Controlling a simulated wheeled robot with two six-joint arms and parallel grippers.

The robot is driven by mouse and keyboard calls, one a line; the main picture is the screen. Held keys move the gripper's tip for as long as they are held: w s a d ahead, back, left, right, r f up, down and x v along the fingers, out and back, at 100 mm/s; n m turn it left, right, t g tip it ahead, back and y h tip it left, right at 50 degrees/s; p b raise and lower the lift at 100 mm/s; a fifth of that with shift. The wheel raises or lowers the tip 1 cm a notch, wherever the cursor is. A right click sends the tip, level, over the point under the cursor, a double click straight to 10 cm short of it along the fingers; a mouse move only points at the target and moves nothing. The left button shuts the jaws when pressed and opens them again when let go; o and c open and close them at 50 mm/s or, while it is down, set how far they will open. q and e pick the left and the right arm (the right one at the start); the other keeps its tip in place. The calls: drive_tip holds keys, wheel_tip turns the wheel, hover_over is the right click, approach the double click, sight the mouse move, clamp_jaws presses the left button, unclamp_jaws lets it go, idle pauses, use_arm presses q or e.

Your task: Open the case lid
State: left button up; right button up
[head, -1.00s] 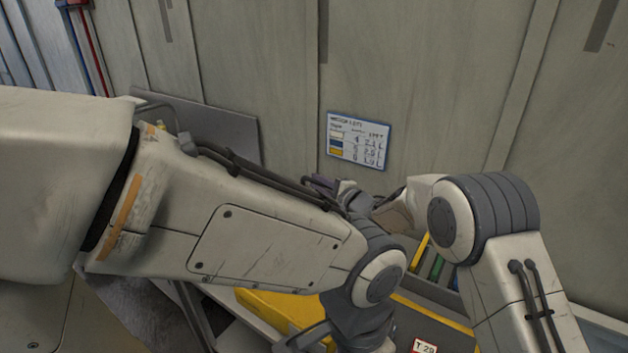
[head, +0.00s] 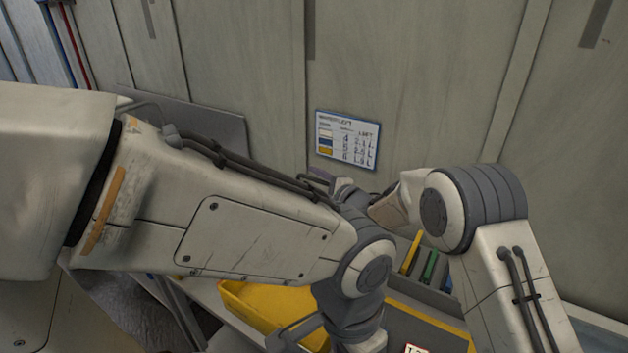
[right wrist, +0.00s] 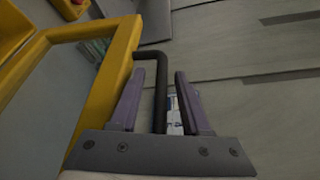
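The case shows in the head view as a grey surface with a yellow edge (head: 425,312), low in the picture and partly behind my arms. In the right wrist view a yellow-rimmed grey panel (right wrist: 118,62), apparently the case lid, stands at the left. A bent black bar handle (right wrist: 160,85) comes off its edge. My right gripper (right wrist: 160,82) has its two purple fingers apart, one on each side of the bar, with small gaps showing. It also shows small in the head view (head: 322,180). My left arm's wrist runs off the bottom of the head view, its fingers out of sight.
A yellow tray (head: 262,312) lies left of the case, partly behind my left wrist. Green and yellow items (head: 428,265) stand behind the case, beside my right arm. A wall chart (head: 346,139) hangs on the panelled wall close behind. My arms crowd the middle.

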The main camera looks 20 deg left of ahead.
drive_tip(key=shift+s+d, duration=0.1)
drive_tip(key=shift+s+d, duration=0.1)
drive_tip(key=shift+d, duration=0.15)
drive_tip(key=b+v, duration=0.4)
drive_tip(key=v, duration=0.5)
drive_tip(key=shift+s+d, duration=0.15)
drive_tip(key=shift+d, duration=0.15)
